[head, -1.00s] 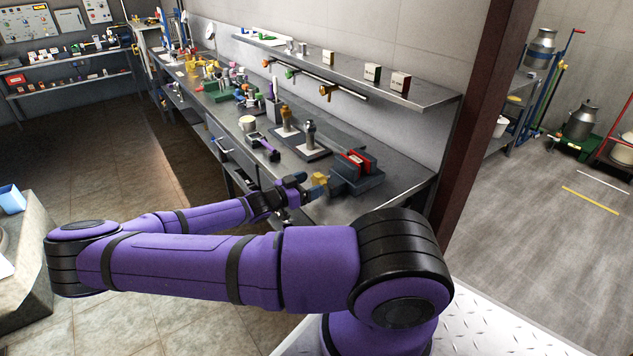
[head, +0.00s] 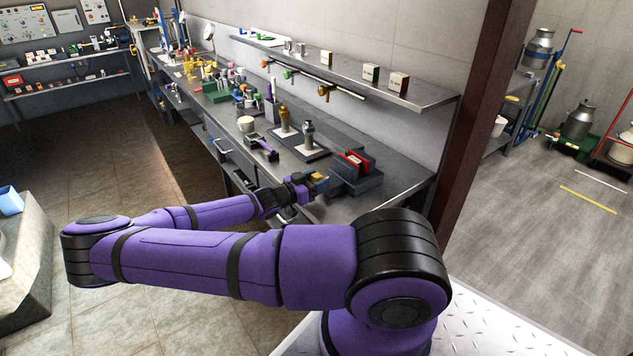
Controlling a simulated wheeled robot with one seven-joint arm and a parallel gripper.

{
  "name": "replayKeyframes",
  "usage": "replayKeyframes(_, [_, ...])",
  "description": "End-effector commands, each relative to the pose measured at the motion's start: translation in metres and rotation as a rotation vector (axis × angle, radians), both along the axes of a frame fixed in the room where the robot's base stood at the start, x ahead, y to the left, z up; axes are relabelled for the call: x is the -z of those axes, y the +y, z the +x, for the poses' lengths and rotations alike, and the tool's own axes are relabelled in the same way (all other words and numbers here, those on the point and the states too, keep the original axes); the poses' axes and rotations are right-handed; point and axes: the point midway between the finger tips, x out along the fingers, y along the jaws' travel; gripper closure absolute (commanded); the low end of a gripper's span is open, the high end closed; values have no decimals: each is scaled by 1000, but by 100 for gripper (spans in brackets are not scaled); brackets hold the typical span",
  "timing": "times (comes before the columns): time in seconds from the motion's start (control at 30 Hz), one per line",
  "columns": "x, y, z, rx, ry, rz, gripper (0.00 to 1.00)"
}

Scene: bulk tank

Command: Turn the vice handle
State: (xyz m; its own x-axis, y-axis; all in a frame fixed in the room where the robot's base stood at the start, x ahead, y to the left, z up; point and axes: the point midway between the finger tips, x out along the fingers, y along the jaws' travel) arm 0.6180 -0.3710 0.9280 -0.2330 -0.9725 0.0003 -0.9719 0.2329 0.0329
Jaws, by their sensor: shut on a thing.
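The vice (head: 358,184) is a dark grey block with red jaw faces. It sits at the near right end of the steel workbench (head: 395,190). Its yellow handle (head: 320,177) is on the left side of the vice and is partly hidden by my gripper. My gripper (head: 315,183) is at the handle, coming from the left, and is shut on it. The fingertips are small in this view and their exact grip on the handle is hard to make out.
Two tap-like fittings on white pads (head: 312,152) stand behind the vice. A wall shelf (head: 340,75) with small boxes hangs above. A brown post (head: 475,130) stands right of the bench.

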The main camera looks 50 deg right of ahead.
Motion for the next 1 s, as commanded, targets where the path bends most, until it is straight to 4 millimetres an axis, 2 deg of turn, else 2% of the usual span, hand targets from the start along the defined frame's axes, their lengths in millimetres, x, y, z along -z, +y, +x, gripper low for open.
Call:
replayKeyframes(0.37, [0, 0, 2, -1, 124, 31, 68])
replayKeyframes(1.0, [2, -1, 5, -1, 693, 166, 68])
